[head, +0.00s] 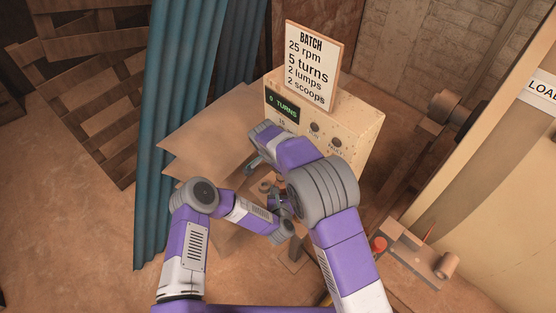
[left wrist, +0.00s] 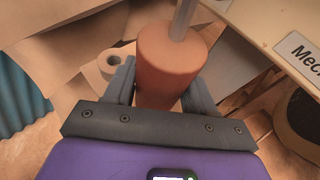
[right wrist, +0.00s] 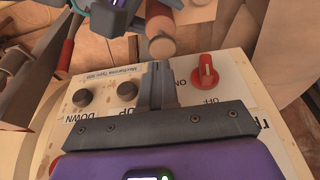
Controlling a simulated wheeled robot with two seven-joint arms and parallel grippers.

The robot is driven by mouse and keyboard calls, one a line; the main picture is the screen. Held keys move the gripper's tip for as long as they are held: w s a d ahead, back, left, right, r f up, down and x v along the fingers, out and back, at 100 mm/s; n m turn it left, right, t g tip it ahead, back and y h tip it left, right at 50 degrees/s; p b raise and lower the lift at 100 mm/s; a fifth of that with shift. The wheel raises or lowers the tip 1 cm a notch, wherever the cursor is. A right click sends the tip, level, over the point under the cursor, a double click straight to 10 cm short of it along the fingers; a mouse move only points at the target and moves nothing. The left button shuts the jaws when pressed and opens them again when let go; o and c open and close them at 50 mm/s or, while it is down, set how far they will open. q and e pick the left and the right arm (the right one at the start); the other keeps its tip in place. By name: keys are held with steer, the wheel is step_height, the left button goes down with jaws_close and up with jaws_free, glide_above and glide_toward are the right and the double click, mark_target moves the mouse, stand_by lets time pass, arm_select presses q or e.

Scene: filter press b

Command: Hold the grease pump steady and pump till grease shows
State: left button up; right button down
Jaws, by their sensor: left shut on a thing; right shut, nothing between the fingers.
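The grease pump appears as an orange-brown cylinder (left wrist: 168,62) with a thin metal rod rising from its top. My left gripper (left wrist: 160,88) is shut around the cylinder, one finger on each side. The held cylinder also shows at the top of the right wrist view (right wrist: 160,28). My right gripper (right wrist: 157,78) is shut and empty over a pale control panel, apart from the cylinder. In the head view my arms cover most of the pump and both fingertips. I cannot see any grease.
The control panel (right wrist: 75,130) has two dark knobs (right wrist: 82,97) and a red knob (right wrist: 205,72). A batch sign (head: 309,65) stands on a speckled box whose display (head: 282,106) reads 0 turns. A blue curtain (head: 180,110) hangs at left.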

mark_target(281, 179)
steer(key=shift+f, duration=1.3)
steer(key=shift+s+f, duration=0.1)
steer(key=shift+f, duration=1.4)
steer(key=w+d+v, duration=0.1)
steer(key=v, duration=1.3)
steer(key=shift+r, duration=0.4)
steer(key=shift+a, duration=0.1)
